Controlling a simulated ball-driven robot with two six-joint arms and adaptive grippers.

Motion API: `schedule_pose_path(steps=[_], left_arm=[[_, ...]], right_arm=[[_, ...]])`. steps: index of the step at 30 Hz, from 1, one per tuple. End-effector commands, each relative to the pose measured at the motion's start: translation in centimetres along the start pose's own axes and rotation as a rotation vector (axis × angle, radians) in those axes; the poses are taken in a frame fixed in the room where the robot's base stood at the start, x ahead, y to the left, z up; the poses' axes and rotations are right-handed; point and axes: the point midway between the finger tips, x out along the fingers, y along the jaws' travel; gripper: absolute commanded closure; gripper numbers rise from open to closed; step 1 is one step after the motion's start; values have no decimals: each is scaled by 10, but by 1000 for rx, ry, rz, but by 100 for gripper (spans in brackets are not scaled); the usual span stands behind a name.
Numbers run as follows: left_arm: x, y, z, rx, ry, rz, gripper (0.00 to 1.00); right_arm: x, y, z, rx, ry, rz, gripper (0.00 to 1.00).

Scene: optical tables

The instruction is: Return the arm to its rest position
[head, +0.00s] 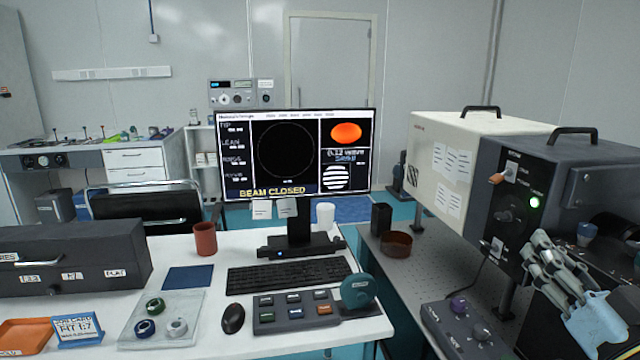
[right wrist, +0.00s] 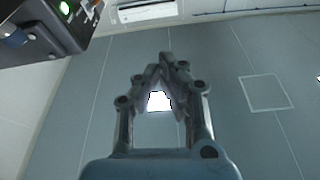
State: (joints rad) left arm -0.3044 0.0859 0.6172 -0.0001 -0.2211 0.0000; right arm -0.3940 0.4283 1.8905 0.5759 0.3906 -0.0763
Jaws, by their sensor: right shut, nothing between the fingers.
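My right gripper (head: 541,243) is at the right edge of the head view, with its grey fingers pointing up and its pale blue body below. It appears in front of the dark instrument box (head: 522,178) with an orange knob and a green lamp. I cannot tell the gap between them. In the right wrist view the gripper (right wrist: 165,68) has its fingertips together, with nothing held and a grey wall behind. A corner of the dark box (right wrist: 45,33) shows there at upper left. My left gripper is not in view.
A grey control box (head: 468,328) stands on the optical table (head: 408,268) left of my right gripper. A brown bowl (head: 396,244) is farther back. The white desk (head: 215,340) holds a monitor (head: 285,150), keyboard (head: 290,276) and button panel (head: 295,312).

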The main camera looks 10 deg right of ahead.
Motion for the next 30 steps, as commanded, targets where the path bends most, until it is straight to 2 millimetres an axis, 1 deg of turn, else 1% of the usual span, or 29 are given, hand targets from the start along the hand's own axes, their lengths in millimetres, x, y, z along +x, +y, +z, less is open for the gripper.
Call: schedule_pose_path(steps=[5,9,11,14,17,20,21,23,24,30], left_arm=[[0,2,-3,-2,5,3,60],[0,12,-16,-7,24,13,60],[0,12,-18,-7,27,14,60],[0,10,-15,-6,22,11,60],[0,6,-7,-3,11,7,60],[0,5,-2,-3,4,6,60],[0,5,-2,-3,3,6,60],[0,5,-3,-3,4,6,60],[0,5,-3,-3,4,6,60],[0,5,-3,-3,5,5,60]], right_arm=[[-2,-16,16,-7,-102,-25,100],[-7,-32,31,-16,-209,-47,100],[-11,-39,39,-22,-267,-57,100],[-20,-52,53,-37,-376,-73,100],[-35,-65,69,-57,-510,-84,100],[-58,-76,84,-87,-681,-86,100],[-70,-80,90,-102,-763,-81,100],[-91,-83,96,-123,-882,-68,100],[-104,-84,99,-135,-955,-56,100],[-162,-82,98,-174,-1234,15,100]])
